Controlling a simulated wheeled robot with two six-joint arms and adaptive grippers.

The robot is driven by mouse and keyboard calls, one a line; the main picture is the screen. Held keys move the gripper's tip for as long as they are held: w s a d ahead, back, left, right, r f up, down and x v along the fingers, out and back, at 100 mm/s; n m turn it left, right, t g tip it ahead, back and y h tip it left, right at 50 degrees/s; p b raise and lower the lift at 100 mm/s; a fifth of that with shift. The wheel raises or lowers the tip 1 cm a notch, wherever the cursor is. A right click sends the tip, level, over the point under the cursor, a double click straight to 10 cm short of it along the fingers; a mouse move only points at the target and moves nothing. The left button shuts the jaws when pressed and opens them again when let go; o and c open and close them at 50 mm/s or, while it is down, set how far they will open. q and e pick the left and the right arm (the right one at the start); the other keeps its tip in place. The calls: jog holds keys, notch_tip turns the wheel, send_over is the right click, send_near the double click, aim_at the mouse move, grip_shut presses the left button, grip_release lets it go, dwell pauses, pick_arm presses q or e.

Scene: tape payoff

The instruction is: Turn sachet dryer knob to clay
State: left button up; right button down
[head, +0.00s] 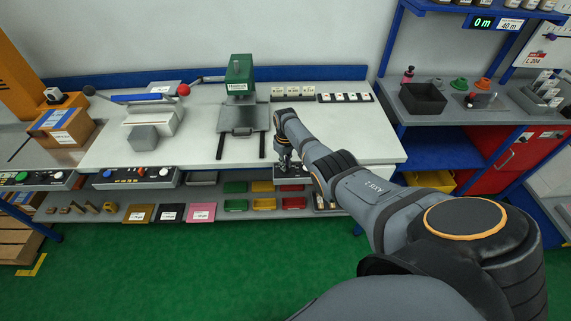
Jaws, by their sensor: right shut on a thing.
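My right gripper (284,161) reaches down to a small control panel (299,173) under the front edge of the white bench. It is shut on a knob at that panel, taken to be the sachet dryer knob. The fingers hide the knob, so its pointer cannot be read. The panel's markings are too small to read, and no clay label can be made out. My left gripper is not in view.
A green press (239,76) stands on the bench (335,145), beside a sealer-like device (152,118). Two other control panels (137,178) (38,180) sit along the front edges to the left. Coloured bins (236,187) fill the shelf below.

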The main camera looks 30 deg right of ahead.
jog(key=shift+n, duration=0.6)
jog(key=c, duration=1.4)
grip_release()
notch_tip(320, 180, up, 12)
